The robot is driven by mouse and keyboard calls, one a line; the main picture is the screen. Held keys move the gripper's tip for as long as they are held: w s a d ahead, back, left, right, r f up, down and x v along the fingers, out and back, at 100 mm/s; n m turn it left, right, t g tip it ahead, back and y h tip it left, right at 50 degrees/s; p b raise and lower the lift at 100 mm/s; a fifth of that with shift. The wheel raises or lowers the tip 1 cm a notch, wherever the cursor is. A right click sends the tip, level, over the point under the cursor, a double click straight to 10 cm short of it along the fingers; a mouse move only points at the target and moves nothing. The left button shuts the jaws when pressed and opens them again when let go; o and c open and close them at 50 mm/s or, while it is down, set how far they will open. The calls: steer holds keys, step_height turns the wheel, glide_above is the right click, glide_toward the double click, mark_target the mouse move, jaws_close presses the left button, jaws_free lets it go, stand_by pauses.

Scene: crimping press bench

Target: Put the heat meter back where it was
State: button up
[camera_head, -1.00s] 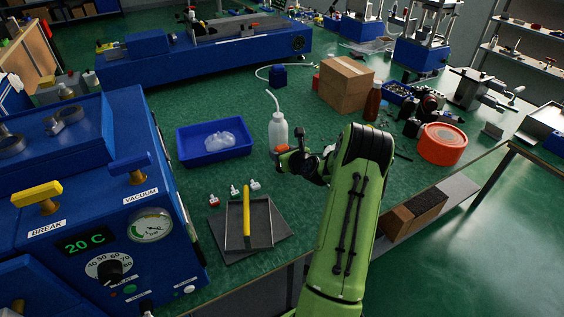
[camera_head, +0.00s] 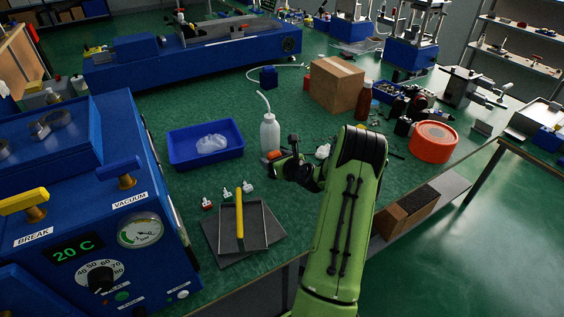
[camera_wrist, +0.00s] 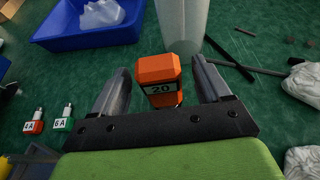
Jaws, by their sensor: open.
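An orange block-shaped device (camera_wrist: 158,70) with a white label reading "20" stands between my fingers in the wrist view. It looks like the heat meter, but no name shows. In the head view its orange top (camera_head: 273,155) shows in front of the white squeeze bottle (camera_head: 270,133). My gripper (camera_wrist: 160,66) is open, with one finger on each side of the device and a gap visible at both. I cannot tell whether the device touches the bench; its lower part is hidden behind the gripper.
The squeeze bottle stands close behind the device. A blue tray (camera_head: 180,157) with a clear bag is to the left. Small connectors (camera_head: 227,192) and a metal tray with a yellow handle (camera_head: 239,215) are nearer. A cardboard box (camera_head: 337,85) and an orange reel (camera_head: 433,142) are to the right.

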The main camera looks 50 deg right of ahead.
steer(key=p+v, duration=0.1)
steer(key=v, duration=0.9)
steer(key=shift+s+r, duration=0.2)
steer(key=shift+s, duration=0.15)
steer(key=shift+f, duration=0.1)
